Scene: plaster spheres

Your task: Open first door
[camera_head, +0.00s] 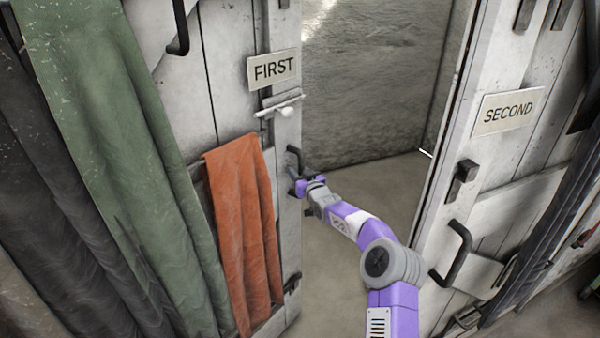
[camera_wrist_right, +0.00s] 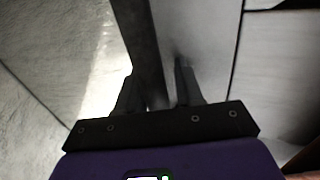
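The first door (camera_head: 225,95), of worn white planks with a "FIRST" sign (camera_head: 274,69), stands on the left of the head view. A wide gap shows between its edge and the second door. Its dark handle (camera_head: 294,160) is near that edge. My right gripper (camera_head: 297,182) is at the handle's lower part, which it partly hides. My left gripper is not in view.
A light latch bar (camera_head: 280,106) is under the sign. An orange cloth (camera_head: 245,230) and a green cloth (camera_head: 120,150) hang at the left. The second door (camera_head: 500,165), with its dark handle (camera_head: 455,252), is at the right. Bare floor and a grey wall show through the gap.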

